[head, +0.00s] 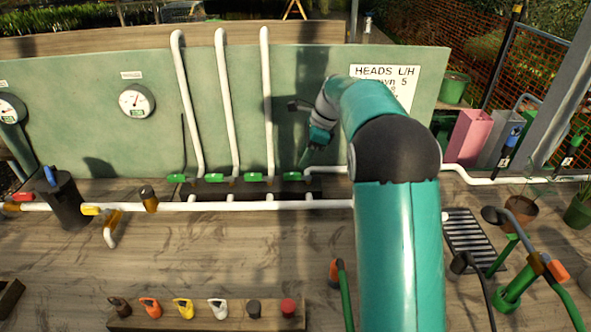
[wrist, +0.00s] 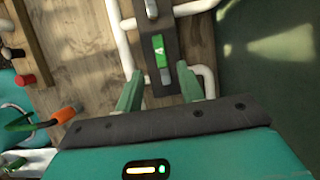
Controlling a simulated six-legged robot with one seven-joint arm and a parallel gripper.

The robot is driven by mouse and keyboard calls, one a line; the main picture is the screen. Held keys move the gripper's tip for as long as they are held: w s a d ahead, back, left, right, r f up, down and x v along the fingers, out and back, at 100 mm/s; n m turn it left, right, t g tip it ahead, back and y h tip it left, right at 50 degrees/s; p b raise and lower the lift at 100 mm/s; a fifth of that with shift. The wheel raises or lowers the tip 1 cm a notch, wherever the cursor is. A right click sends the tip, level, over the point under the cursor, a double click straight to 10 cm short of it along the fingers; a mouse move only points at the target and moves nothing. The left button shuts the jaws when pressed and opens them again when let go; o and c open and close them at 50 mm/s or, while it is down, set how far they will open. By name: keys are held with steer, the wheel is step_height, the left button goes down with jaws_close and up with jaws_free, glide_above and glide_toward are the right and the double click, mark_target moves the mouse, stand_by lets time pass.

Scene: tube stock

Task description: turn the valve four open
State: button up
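Valve four is the rightmost green lever (head: 293,176) in a row of green levers on a dark manifold block (head: 232,189) at the foot of the green panel. In the wrist view its green handle (wrist: 160,50) bears a white mark like a 4 and lies lengthwise along the dark block, across the line of the white pipes. My gripper (wrist: 159,82) is open, with its two green fingers apart and nothing between them. The handle is ahead of the gap between the fingertips. In the head view my gripper (head: 305,158) hangs just above and right of the lever, partly hidden by my arm.
White pipes (head: 229,100) rise behind the levers, and a long white pipe (head: 240,206) runs in front. A wooden rack (head: 210,325) with coloured fittings stands at the front. A sign (head: 412,77) and a gauge (head: 137,101) are on the panel.

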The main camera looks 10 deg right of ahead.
mark_target(294, 174)
steer(key=x, duration=0.6)
steer(key=shift+f, duration=0.15)
jaws_close()
